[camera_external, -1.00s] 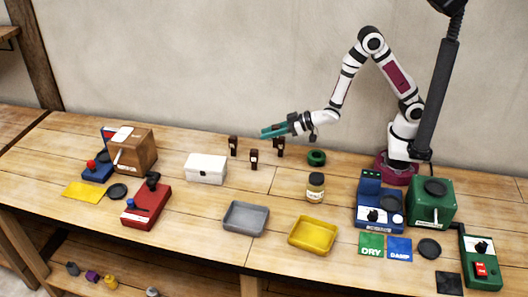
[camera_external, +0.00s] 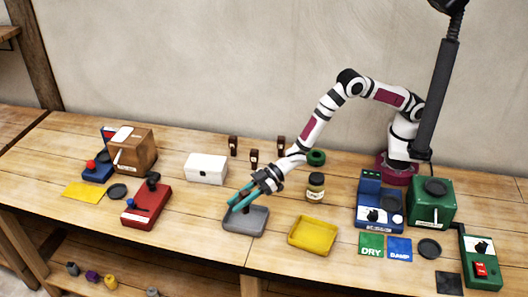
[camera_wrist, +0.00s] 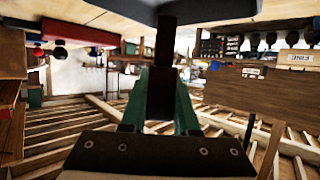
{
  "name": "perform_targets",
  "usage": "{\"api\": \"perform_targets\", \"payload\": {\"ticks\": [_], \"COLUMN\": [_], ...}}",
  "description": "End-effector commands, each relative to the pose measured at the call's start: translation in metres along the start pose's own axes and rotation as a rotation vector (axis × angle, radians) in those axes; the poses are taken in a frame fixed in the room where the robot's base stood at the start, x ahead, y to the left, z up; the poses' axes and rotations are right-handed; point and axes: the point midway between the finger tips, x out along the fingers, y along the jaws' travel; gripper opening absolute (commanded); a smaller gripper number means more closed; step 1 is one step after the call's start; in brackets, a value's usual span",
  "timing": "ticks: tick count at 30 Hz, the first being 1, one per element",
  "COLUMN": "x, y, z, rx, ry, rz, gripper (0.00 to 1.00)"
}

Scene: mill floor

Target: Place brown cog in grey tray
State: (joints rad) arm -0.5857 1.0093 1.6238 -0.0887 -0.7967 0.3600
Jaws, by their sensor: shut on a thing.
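The grey tray (camera_external: 246,226) lies on the bench near its front edge, left of the yellow tray. My gripper (camera_external: 240,202) points down and left, with its teal fingers over the back left part of the grey tray. In the wrist view a dark brown piece (camera_wrist: 160,90) is gripped between the teal fingers. I take it for the brown cog, but its teeth and full outline cannot be made out. In the external view the fingers mostly hide it. Whether it touches the tray floor cannot be told.
A yellow tray (camera_external: 313,236) sits just right of the grey tray, with a jar (camera_external: 316,187) behind it. A white box (camera_external: 206,169) and several small dark brown posts (camera_external: 254,158) stand behind. A red device (camera_external: 147,206) is left; bare bench lies between.

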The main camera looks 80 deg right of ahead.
Motion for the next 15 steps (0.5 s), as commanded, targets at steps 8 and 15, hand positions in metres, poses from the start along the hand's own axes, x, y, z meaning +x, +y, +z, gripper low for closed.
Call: {"api": "perform_targets", "payload": {"ticks": [8, 15], "x": [0.016, 0.016], "y": [-0.001, -0.001], "z": [0.037, 0.038], "rx": [0.001, 0.001], "ry": [-0.001, -0.001], "rz": [0.002, 0.002], "gripper": [0.0, 0.0]}}
